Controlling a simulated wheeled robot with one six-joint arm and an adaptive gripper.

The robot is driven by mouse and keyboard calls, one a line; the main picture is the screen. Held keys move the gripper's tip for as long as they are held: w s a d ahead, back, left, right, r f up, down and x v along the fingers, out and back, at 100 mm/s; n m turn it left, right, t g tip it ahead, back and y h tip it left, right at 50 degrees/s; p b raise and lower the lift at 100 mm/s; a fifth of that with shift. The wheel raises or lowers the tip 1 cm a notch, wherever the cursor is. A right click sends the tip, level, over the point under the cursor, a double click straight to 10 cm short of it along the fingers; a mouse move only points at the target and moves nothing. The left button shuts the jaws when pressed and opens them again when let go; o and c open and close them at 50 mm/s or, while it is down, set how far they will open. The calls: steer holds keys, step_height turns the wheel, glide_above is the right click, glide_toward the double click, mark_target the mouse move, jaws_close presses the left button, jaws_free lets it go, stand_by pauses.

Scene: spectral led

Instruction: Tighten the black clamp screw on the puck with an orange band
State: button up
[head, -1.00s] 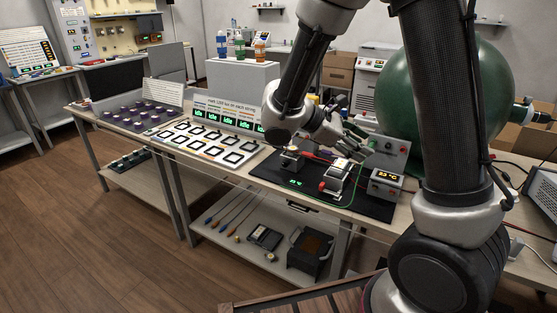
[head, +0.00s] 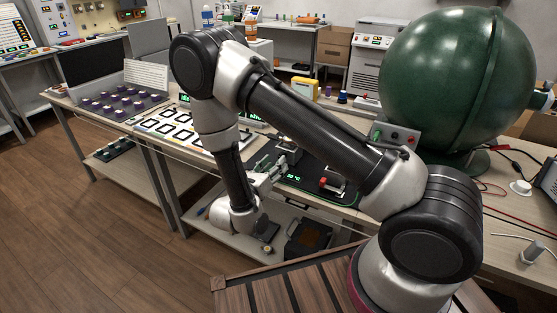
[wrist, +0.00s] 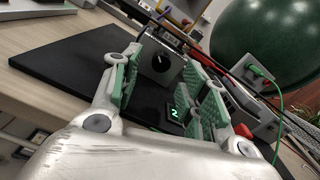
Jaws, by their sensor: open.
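In the wrist view my gripper (wrist: 162,78) is open, its two green-padded fingers apart. Between and beyond the fingertips stands a small grey block with a black knob (wrist: 160,61) on its near face; I cannot tell whether they touch. This knob may be the black clamp screw. No orange band can be made out, and the puck is not clear. In the head view my gripper (head: 270,176) reaches over the bench's front edge toward a small grey fixture (head: 289,150) on the black mat.
The black mat (wrist: 60,62) carries a green-lit display (wrist: 174,114). A grey box with a green cable (wrist: 262,85) stands at the right. A large green sphere (head: 445,75) rises behind. Left on the bench are purple pucks (head: 118,98) and a panel of square frames (head: 172,122).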

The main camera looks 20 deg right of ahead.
steer(key=shift+x, duration=1.75)
jaws_close()
